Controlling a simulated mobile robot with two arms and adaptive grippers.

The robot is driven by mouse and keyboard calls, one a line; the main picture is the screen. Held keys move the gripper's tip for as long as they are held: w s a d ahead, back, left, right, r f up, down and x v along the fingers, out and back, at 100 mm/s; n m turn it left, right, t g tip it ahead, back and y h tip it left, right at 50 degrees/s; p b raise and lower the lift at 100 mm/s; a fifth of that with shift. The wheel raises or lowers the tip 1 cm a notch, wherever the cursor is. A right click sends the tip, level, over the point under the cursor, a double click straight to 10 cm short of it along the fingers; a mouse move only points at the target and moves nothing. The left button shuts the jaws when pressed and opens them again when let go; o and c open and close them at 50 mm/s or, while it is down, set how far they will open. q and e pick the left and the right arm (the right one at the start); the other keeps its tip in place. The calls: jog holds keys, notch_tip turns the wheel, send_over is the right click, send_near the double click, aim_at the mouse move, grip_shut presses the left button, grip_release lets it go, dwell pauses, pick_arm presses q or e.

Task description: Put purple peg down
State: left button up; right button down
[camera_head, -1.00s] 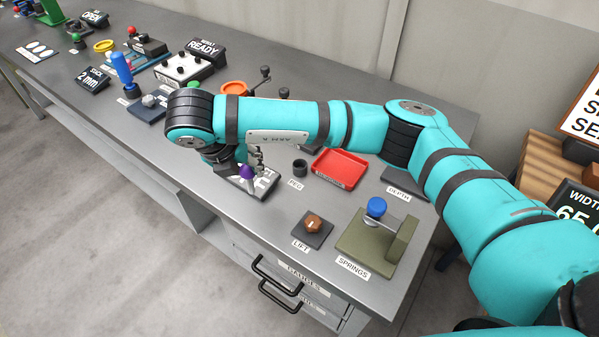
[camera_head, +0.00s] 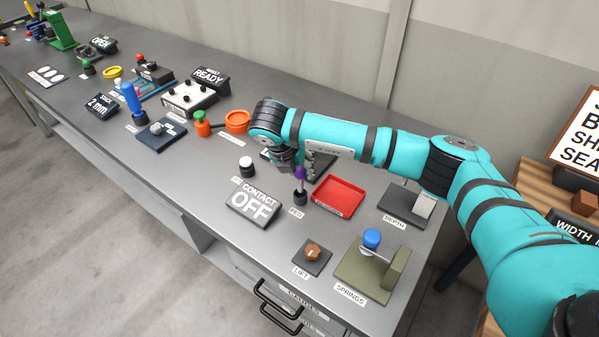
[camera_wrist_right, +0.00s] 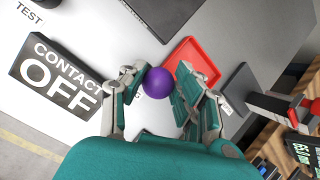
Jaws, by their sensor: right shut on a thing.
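The purple peg (camera_head: 300,175) is upright, with its lower end at the small dark round holder (camera_head: 300,197) beside the PEG label. I cannot tell how deep it sits in the holder. My right gripper (camera_head: 301,168) is shut on the peg from above and behind. In the right wrist view the peg's round purple top (camera_wrist_right: 158,83) shows between the fingers of my right gripper (camera_wrist_right: 160,96), and the holder is hidden below it. My left gripper is not in view.
The red tray (camera_head: 339,197) lies just right of the holder. The CONTACT OFF sign (camera_head: 253,204) stands to its left, with a white-topped knob (camera_head: 246,166) behind. The LIFT knob (camera_head: 312,253) and SPRINGS block (camera_head: 372,265) are nearer the front edge.

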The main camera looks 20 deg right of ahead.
aim_at(299, 178)
jog(key=shift+f+p, duration=0.35)
jog(key=shift+f, duration=0.05)
notch_tip(299, 178, down, 2)
jog(key=shift+f+p, duration=0.1)
jog(key=shift+p, duration=0.45)
jog(key=shift+f, duration=0.25)
jog(key=shift+f, duration=0.1)
jog(key=c, duration=1)
grip_release()
jog(key=shift+b+v, duration=2.2)
jog(key=shift+v, duration=3.9)
